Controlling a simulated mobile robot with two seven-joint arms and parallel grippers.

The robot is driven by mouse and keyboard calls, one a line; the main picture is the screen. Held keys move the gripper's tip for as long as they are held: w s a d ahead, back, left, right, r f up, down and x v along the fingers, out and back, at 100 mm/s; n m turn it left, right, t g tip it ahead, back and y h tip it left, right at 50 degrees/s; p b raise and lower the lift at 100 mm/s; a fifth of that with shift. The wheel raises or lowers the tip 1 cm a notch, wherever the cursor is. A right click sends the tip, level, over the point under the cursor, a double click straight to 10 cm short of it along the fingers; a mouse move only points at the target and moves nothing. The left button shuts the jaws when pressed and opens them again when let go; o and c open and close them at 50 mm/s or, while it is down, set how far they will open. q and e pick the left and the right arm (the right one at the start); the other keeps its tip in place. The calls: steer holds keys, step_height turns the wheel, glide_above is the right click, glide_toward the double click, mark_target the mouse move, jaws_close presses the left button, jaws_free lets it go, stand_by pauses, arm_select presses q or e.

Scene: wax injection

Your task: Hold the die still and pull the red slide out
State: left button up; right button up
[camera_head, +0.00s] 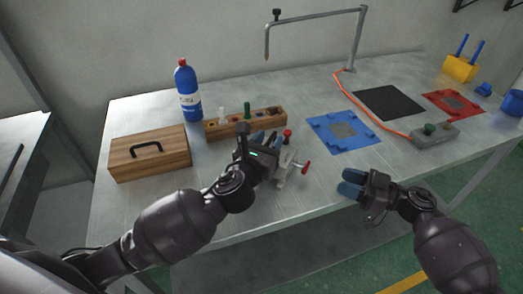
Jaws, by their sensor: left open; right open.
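The die (284,171) is a small pale metal block near the front edge of the table, partly hidden behind my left gripper. The red slide's handle (306,168) sticks out on its right, and another red knob (287,132) shows at its far side. My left gripper (266,139) is open with its blue fingers over or beside the die; I cannot tell whether they touch it. My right gripper (351,184) is open and empty at the table's front edge, to the right of the red slide and apart from it.
A wooden box (150,155), a blue bottle (188,92) and a wooden tool rack (220,130) stand at the left. A blue plate (343,144), black mat (388,102), red plate (470,104) and grey control box (434,134) with orange cable lie right. A bent metal stand (356,40) rises behind.

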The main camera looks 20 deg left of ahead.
arm_select(q)
steer(key=shift+w, duration=0.45)
jaws_close()
arm_select(e)
steer(key=shift+o, duration=0.3)
